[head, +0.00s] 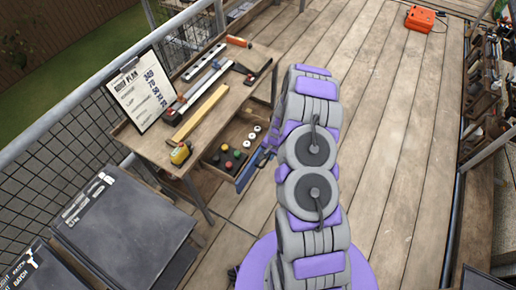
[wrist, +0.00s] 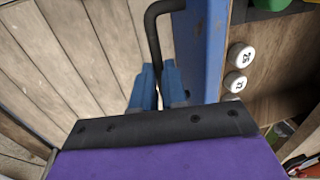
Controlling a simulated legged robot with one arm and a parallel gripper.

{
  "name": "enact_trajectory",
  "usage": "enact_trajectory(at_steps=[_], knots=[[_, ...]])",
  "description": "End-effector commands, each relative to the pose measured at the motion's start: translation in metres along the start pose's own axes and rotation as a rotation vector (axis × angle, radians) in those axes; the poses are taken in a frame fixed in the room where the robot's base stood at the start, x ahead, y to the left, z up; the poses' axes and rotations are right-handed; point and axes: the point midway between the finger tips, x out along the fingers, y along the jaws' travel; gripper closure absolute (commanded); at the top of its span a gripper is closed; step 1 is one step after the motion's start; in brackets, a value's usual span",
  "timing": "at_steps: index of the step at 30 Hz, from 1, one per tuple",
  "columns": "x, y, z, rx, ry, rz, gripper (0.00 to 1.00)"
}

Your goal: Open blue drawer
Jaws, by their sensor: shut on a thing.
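The blue drawer shows its blue front (wrist: 203,48) in the wrist view, and its front also shows edge-on in the head view (head: 247,172). The drawer is pulled out from under the workbench, with its inside in plain sight. Its black bar handle (wrist: 153,30) stands out from the blue front. My gripper (wrist: 158,84), with blue fingers, is shut on the handle, whose lower end runs down between the fingers. In the head view my gripper (head: 268,152) is at the drawer front, partly hidden by my arm.
The drawer holds white discs (head: 254,133) and several coloured caps (head: 229,160). The workbench (head: 235,92) carries tools, a yellow tape measure (head: 180,153) and a roof plan clipboard (head: 143,90). Dark tile stacks (head: 125,225) stand at the lower left.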

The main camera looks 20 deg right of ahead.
Motion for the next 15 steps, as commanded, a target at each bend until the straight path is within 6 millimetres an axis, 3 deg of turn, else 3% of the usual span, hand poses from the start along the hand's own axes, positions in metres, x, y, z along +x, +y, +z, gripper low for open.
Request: enact_trajectory(at_steps=[6, 15], knots=[[-0.002, 0.02, 0.002, -0.001, 0.003, 0.005, 1.0], [-0.003, 0.028, 0.001, 0.0, -0.001, 0.002, 1.0]])
